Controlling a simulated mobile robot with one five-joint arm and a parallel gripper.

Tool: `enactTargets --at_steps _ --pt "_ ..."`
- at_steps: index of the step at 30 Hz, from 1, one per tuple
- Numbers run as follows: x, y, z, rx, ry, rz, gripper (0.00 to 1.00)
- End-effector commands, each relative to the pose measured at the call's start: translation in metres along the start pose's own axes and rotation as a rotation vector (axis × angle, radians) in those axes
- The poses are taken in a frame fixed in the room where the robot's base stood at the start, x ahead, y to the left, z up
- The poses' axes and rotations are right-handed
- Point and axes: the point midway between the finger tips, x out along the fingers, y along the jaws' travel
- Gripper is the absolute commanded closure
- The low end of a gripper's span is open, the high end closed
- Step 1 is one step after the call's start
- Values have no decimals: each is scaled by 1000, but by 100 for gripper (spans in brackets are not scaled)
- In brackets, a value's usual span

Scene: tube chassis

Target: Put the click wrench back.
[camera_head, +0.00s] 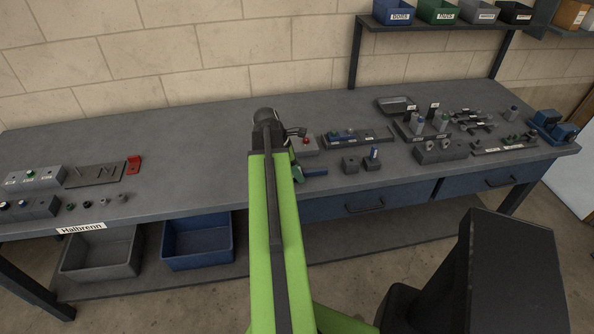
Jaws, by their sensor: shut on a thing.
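My gripper (294,148) is at the front middle of the bench, mostly hidden behind my green and black arm. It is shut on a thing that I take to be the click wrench. A tray with a blue-and-grey tool (343,135) lies behind and to the right of my gripper.
The grey bench (190,140) is bare left of my arm. Grey blocks (350,165), holders with tools (440,150) and a blue vise (552,127) fill the right. A red stand (133,165) is at left.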

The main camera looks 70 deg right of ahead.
Motion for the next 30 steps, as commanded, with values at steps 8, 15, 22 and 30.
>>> enactTargets --at_steps 8,15,22,30 --pt "0 0 0 -1 0 0 26" --pt "-1 0 -1 -1 0 0 26" --pt "-36 0 3 -2 0 1 26" --pt "-103 0 4 -3 0 2 26"
